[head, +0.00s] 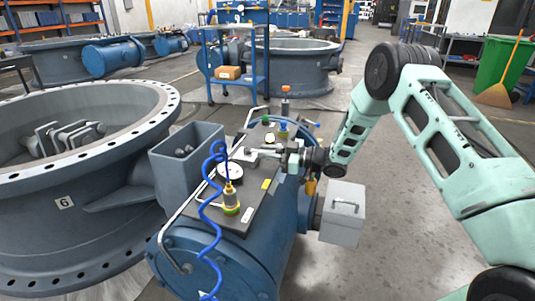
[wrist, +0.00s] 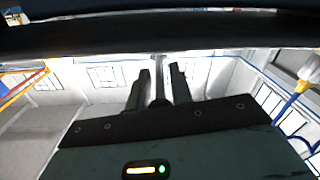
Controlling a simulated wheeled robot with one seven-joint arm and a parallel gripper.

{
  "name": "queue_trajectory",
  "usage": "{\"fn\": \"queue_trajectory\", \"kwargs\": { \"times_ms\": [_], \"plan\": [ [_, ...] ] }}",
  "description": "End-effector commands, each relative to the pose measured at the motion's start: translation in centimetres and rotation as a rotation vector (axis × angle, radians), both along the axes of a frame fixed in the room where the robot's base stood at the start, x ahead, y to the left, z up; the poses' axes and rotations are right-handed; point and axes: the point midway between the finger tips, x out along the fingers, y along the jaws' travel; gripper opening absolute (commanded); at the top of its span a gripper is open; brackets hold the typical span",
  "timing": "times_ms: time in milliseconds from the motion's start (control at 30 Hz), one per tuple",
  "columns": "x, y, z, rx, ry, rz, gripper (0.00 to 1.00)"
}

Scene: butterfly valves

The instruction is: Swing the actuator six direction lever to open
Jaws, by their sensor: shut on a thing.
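The blue actuator cylinder (head: 190,262) lies beside the large round valve body marked 6 (head: 64,202). A dark panel (head: 204,205) on its top carries a pressure gauge (head: 230,172) and fittings. My gripper (head: 268,153) reaches in from the right, low over the panel. In the wrist view my two dark fingers (wrist: 159,88) stand on either side of a thin grey bar, which seems to be the direction lever (wrist: 157,70). The gripper is shut on it. In the head view the fingers and wrist hide most of the lever, so its angle cannot be told.
A coiled blue hose (head: 209,205) rises from the panel's near end by a brass fitting (head: 231,196). A grey open box (head: 187,152) stands left, a light grey box (head: 342,213) right. An orange-topped fitting (head: 285,91) stands behind my gripper.

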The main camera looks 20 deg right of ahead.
Motion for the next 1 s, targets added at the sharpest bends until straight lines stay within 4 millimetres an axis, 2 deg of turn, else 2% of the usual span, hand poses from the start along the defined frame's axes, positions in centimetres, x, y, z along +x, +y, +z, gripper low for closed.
{"fn": "queue_trajectory", "kwargs": {
  "times_ms": [333, 367, 400, 767, 867, 1000],
  "plan": [
    [0.1, -0.1, 0.0, -0.001, -0.001, 0.000, 0.00],
    [0.1, -0.1, 0.0, 0.000, 0.000, 0.000, 0.30],
    [0.1, -0.1, 0.0, 0.000, 0.000, 0.000, 0.32],
    [-0.3, -0.6, 0.0, -0.001, 0.001, 0.000, 0.32],
    [-1.0, -1.7, 0.1, 0.000, 0.002, -0.001, 0.32],
    [-2.6, -4.2, 0.2, -0.001, 0.002, -0.003, 0.32]
  ]
}}
